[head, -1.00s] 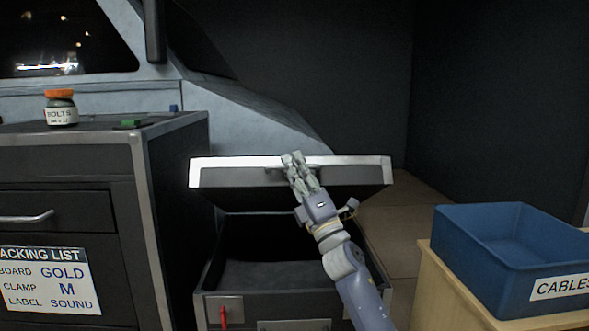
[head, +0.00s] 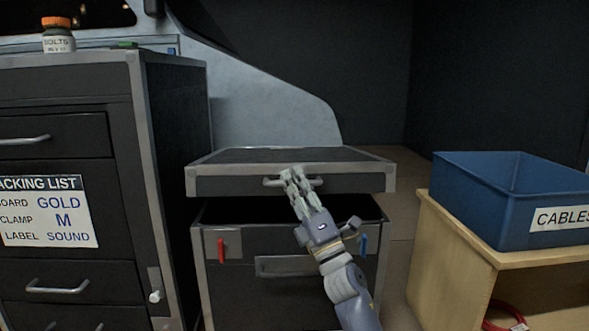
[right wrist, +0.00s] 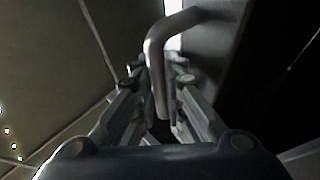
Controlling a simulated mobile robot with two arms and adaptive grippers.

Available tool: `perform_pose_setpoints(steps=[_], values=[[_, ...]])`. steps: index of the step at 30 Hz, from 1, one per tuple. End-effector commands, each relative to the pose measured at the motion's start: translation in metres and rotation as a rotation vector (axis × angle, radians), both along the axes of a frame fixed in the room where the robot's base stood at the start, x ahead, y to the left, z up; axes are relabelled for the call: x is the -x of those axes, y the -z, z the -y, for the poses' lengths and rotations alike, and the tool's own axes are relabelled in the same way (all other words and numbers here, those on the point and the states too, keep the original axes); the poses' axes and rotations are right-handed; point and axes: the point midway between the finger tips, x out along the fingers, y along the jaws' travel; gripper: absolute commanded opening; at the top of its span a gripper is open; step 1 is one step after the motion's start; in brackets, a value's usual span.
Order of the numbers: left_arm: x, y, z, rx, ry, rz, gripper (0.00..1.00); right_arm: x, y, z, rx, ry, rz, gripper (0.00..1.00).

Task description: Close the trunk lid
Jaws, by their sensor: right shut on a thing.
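The trunk lid (head: 348,182) is a dark panel with a grey metal rim, in the middle of the head view. It is tilted only slightly, with a dark gap between it and the trunk box (head: 290,300) below. My right gripper (head: 296,180) is at the lid's front edge, shut on the lid handle (head: 272,182). The handle shows as a bent metal bar (right wrist: 158,65) between the fingers in the right wrist view. The trunk front carries a red latch (head: 222,249) on the left and a blue latch (head: 363,245) on the right. My left gripper is out of view.
A dark drawer cabinet (head: 172,120) with a packing list (head: 45,212) stands close on the left, with a bolts jar (head: 58,36) on top. A blue cables bin (head: 480,205) sits on a wooden shelf unit (head: 430,260) at the right.

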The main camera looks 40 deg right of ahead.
Motion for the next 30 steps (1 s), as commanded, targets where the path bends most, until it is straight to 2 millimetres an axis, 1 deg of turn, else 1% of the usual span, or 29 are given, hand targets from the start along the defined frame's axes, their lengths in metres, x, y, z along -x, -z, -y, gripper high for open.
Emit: perform_pose_setpoints(steps=[1, 3, 7, 12, 19, 30], values=[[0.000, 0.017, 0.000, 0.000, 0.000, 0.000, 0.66, 0.002, 0.023, -0.002, -0.002, 0.000, -0.003, 0.00], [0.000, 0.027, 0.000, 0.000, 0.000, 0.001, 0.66, 0.004, 0.038, -0.004, -0.002, 0.002, -0.003, 0.00], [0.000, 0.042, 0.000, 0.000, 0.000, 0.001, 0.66, 0.007, 0.060, -0.006, -0.002, 0.002, -0.002, 0.00], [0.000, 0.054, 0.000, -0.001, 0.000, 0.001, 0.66, 0.009, 0.079, -0.008, -0.001, 0.001, -0.001, 0.00], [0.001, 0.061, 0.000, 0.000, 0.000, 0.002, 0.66, 0.011, 0.090, -0.010, 0.000, -0.001, -0.003, 0.00], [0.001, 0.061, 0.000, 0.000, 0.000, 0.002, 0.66, 0.010, 0.094, -0.011, 0.000, -0.004, -0.008, 0.00]])
